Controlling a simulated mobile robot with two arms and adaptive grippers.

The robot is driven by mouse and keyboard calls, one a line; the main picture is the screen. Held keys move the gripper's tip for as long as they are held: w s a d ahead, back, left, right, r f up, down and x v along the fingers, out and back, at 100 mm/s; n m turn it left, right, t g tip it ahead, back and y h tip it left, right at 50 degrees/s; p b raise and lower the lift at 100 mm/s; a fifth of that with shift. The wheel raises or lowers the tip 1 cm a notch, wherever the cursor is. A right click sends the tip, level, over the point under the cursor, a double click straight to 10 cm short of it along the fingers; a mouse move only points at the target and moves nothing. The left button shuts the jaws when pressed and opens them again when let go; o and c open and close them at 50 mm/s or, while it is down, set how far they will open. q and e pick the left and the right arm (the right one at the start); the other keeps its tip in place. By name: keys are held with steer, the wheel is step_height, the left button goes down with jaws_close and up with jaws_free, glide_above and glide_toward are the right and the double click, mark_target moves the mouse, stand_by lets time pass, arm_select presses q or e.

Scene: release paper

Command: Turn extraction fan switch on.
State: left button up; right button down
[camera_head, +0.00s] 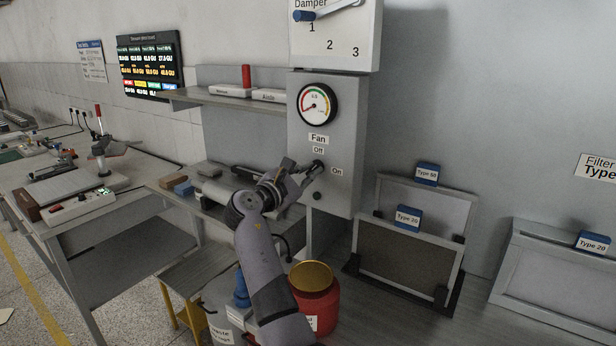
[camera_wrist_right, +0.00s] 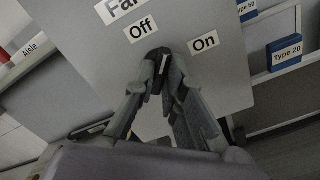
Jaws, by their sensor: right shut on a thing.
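The fan switch is a small dark knob (camera_wrist_right: 157,68) on the grey control box (camera_head: 345,120), below the "Fan" label (camera_head: 319,139) and between the "Off" and "On" labels. In the right wrist view the "Off" label (camera_wrist_right: 141,28) is above the knob and the "On" label (camera_wrist_right: 204,42) is to its upper right. My right gripper (camera_head: 312,172) is at the knob, and its fingertips (camera_wrist_right: 160,66) are closed around it. The fingers partly hide the knob, so which label it points to cannot be told. My left gripper is not in view.
A round gauge (camera_head: 317,103) and the damper panel (camera_head: 334,35) are above the switch. A shelf (camera_head: 215,101) is to the left. A red container (camera_head: 314,296) stands below my right arm. Framed filters (camera_head: 405,255) stand to the right.

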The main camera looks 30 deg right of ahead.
steer(key=shift+f+m+b, duration=0.2)
steer(key=shift+m+b, duration=3.75)
steer(key=shift+m, duration=0.95)
steer(key=c, duration=1.7)
jaws_free()
steer(key=shift+s+r, duration=0.1)
steer(key=shift+o, duration=0.2)
steer(key=v, duration=1.2)
